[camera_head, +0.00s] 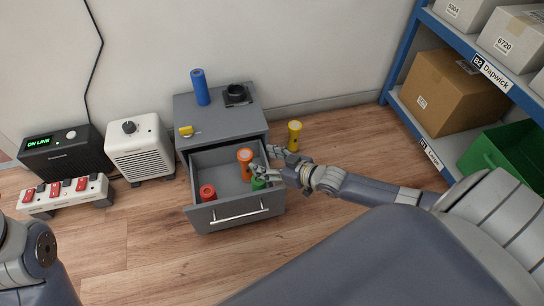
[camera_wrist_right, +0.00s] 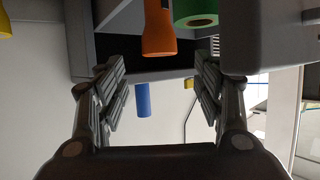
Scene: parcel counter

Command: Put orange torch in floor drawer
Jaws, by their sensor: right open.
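The orange torch (camera_head: 246,160) stands upright inside the open floor drawer (camera_head: 237,212), in its right part. It also shows in the right wrist view (camera_wrist_right: 158,35), hanging in from the top edge, in line with the gap between the fingers. My right gripper (camera_head: 275,166) is open at the drawer's right side, next to the torch. Its two fingers (camera_wrist_right: 157,75) are spread with nothing held between them. My left gripper is out of the picture; only part of the left arm shows at lower left.
A green roll (camera_head: 259,183) and a red cylinder (camera_head: 207,192) are also in the drawer. A yellow torch (camera_head: 294,136) stands on the floor right of the cabinet. A blue cylinder (camera_head: 200,87) is on the cabinet top. A heater (camera_head: 140,148) stands at left, shelving (camera_head: 398,60) at right.

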